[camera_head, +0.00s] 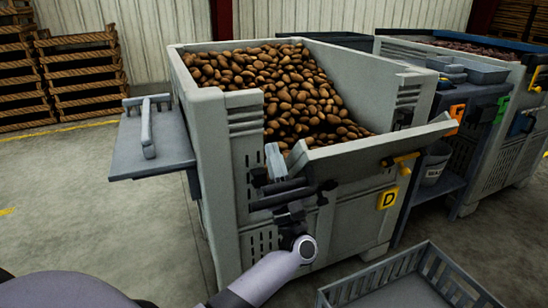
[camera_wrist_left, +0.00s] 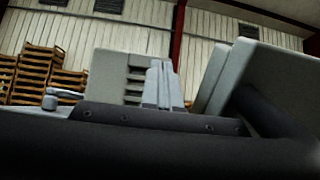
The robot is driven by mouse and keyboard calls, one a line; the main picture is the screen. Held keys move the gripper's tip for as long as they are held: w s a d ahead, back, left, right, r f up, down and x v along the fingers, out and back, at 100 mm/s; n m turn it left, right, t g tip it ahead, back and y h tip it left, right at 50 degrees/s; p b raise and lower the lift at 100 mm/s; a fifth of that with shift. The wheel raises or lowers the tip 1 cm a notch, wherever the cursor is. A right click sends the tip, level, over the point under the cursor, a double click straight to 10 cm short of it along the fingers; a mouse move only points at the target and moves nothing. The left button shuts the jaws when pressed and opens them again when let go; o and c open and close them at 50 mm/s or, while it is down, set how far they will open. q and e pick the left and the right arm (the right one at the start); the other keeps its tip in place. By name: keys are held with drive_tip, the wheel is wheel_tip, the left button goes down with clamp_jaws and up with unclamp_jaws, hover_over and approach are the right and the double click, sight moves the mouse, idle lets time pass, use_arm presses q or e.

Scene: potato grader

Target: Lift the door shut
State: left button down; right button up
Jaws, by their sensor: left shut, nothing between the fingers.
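The door (camera_head: 350,155) is a grey panel on the front of a big grey crate (camera_head: 220,130) full of brown potatoes (camera_head: 285,85). It leans outward from the crate, its upper edge away from the side walls, leaving a gap. An orange latch handle (camera_head: 400,161) is on its right part. My left gripper (camera_head: 272,155) is shut and empty, pointing up just beside the door's left end; I cannot tell whether it touches. In the left wrist view the shut fingers (camera_wrist_left: 160,85) stand left of a grey panel (camera_wrist_left: 265,85), likely the door. My right gripper is not in view.
A side shelf (camera_head: 145,150) with a grey bar sticks out left of the crate. An empty slatted grey bin (camera_head: 400,285) is on the floor at front right. A blue-grey bench (camera_head: 460,150) and another crate stand right. Pallets (camera_head: 85,75) are stacked at back left. The left floor is clear.

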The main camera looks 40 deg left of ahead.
use_arm(q)
drive_tip(key=shift+d+r+n+y, duration=0.15)
drive_tip(key=shift+r+n+y, duration=0.15)
drive_tip(key=shift+r, duration=0.15)
idle(0.4)
